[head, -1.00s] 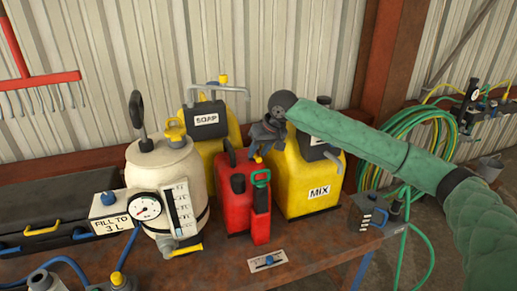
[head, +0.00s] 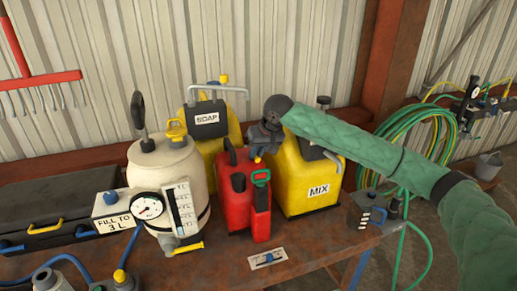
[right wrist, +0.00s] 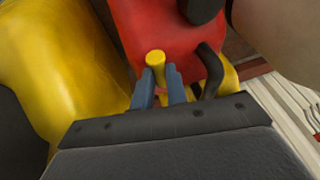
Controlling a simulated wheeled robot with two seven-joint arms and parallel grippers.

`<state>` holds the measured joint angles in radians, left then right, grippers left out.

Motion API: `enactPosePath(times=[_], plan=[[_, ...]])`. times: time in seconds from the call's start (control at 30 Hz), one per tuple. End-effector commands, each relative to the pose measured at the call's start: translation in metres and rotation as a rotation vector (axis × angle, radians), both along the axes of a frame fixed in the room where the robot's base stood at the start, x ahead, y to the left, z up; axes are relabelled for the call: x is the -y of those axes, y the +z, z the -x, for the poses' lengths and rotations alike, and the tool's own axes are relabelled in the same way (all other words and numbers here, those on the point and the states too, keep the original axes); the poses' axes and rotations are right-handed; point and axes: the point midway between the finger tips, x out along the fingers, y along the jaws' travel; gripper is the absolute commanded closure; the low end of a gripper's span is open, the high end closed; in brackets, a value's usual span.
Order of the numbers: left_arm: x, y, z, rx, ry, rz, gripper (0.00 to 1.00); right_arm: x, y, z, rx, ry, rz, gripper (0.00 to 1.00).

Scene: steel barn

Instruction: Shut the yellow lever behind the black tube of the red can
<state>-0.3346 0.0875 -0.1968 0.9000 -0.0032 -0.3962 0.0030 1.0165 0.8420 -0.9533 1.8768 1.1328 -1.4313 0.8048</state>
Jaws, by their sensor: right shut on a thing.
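The red can (head: 236,207) stands upright on the bench between the cream tank and the yellow MIX can. My right gripper (head: 257,158) is at the can's top, behind the green handle. In the right wrist view its blue-grey fingers (right wrist: 160,88) are shut on the yellow lever (right wrist: 156,58), whose round end shows above the red surface. The black tube (right wrist: 210,66) curves just right of the fingers. The lever is mostly hidden in the head view. My left gripper is out of view.
The MIX can (head: 300,205) is close on the right, under my forearm. The SOAP can (head: 212,147) is behind, and the cream tank (head: 150,170) with its gauge is on the left. A small valve plate (head: 268,259) lies in front on the bench.

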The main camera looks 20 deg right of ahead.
Motion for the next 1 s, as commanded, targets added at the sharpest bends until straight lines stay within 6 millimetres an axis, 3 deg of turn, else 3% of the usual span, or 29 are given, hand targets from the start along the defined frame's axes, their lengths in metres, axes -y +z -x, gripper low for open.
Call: enactPosePath(times=[0.2, 0.47, 0.5, 0.6, 1.0], plan=[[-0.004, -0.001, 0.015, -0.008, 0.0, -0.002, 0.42, -0.003, 0.001, 0.0, 0.001, -0.084, 0.0, 1.0], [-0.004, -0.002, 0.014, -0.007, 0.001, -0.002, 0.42, -0.003, 0.001, 0.0, 0.003, -0.089, 0.0, 1.0], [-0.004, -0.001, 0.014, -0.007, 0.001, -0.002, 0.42, -0.003, 0.001, 0.0, 0.003, -0.088, -0.001, 0.84], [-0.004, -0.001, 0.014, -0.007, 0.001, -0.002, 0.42, -0.003, 0.001, 0.0, 0.002, -0.087, -0.001, 0.64], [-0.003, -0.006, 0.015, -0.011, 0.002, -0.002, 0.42, -0.002, 0.005, 0.002, 0.003, -0.087, -0.002, 0.64]])
